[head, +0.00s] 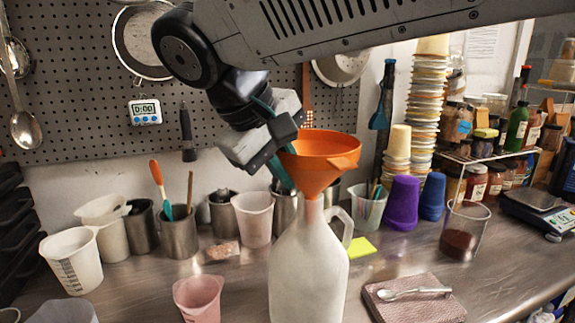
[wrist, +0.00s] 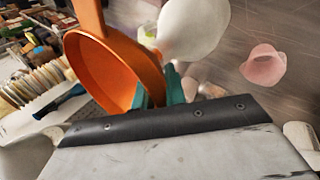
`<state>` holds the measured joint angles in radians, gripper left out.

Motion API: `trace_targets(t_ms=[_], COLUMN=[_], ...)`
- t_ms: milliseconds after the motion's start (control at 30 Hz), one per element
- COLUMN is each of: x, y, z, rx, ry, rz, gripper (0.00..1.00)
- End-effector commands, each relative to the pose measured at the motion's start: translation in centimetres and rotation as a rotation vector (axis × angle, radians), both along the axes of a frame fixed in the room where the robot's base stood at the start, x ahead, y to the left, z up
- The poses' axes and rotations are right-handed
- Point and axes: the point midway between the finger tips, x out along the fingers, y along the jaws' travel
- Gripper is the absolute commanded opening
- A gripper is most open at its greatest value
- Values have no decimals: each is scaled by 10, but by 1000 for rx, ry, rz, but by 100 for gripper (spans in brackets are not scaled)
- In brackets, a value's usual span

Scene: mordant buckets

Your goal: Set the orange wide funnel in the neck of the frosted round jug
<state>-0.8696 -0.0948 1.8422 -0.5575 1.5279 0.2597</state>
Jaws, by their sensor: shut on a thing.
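The orange wide funnel (head: 330,158) is upright over the frosted round jug (head: 308,265) in the head view, its spout at the top of the jug's neck. Whether the spout is inside the neck or just above it I cannot tell for sure. My gripper (head: 283,165) is shut on the funnel's left rim, coming down from the upper left. In the wrist view the funnel (wrist: 110,70) lies at the teal fingertips (wrist: 160,90), and the pale jug (wrist: 195,28) shows beyond it. The jug stands upright on the counter, handle to the right.
A pink beaker (head: 198,297) stands left of the jug. A folded cloth (head: 412,299) with a spoon lies to the right. Metal cups and white pitchers (head: 72,260) line the back left. Purple cups (head: 401,203) and a beaker of dark powder (head: 463,230) stand back right.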

Motion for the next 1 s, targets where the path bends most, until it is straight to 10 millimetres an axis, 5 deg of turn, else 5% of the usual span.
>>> trace_targets(t_ms=[300,333,400,733,1000], x=[0,0,0,-1,-15], y=[0,0,0,2,20], z=[-3,-3,-3,0,35], rx=[0,0,0,1,3], ry=[0,0,0,-1,-2], rz=[0,0,0,1,3], gripper=[0,21,38,38,38])
